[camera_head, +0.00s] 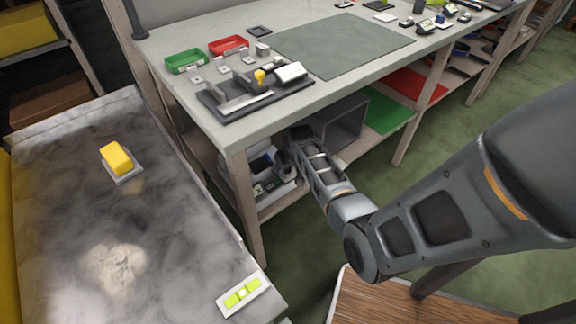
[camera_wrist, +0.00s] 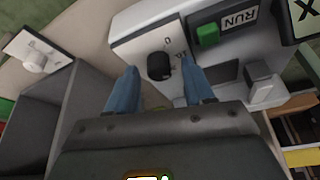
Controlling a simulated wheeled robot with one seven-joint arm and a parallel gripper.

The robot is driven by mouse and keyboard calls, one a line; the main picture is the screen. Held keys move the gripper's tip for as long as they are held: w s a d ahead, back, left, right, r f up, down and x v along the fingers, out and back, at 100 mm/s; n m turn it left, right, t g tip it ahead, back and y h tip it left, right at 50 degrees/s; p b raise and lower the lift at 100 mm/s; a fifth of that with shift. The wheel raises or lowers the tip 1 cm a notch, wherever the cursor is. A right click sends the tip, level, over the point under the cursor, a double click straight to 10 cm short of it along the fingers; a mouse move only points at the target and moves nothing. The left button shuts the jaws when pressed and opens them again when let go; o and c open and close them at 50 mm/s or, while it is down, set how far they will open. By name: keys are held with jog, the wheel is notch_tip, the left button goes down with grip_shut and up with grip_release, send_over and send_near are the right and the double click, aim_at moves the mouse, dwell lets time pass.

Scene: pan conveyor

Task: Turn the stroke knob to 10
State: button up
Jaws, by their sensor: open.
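A round black knob (camera_wrist: 158,66) sits on a white panel (camera_wrist: 135,48) in the wrist view. A "0" shows beside it; the other scale marks are too blurred to read, and I cannot read a stroke label. My gripper (camera_wrist: 161,62) is open, its two blue fingers on either side of the black knob with gaps visible; I cannot tell how far above the panel they are. A second, white knob (camera_wrist: 35,62) sits on a separate white plate at the left. In the head view my arm reaches to the bench's front edge, and the fingers cannot be made out.
In the head view, the bench (camera_head: 270,122) overhangs a cluttered shelf. A yellow block (camera_head: 116,158) stands on the left table.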

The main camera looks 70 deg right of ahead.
jog(key=shift+r, duration=0.1)
jog(key=p+v, duration=0.1)
jog(key=v, duration=0.4)
jog(key=shift+p, duration=0.35)
jog(key=s+a, duration=0.8)
jog(key=shift+s+a+p, duration=0.15)
jog(key=shift+a+p, duration=0.2)
jog(key=shift+p, duration=0.05)
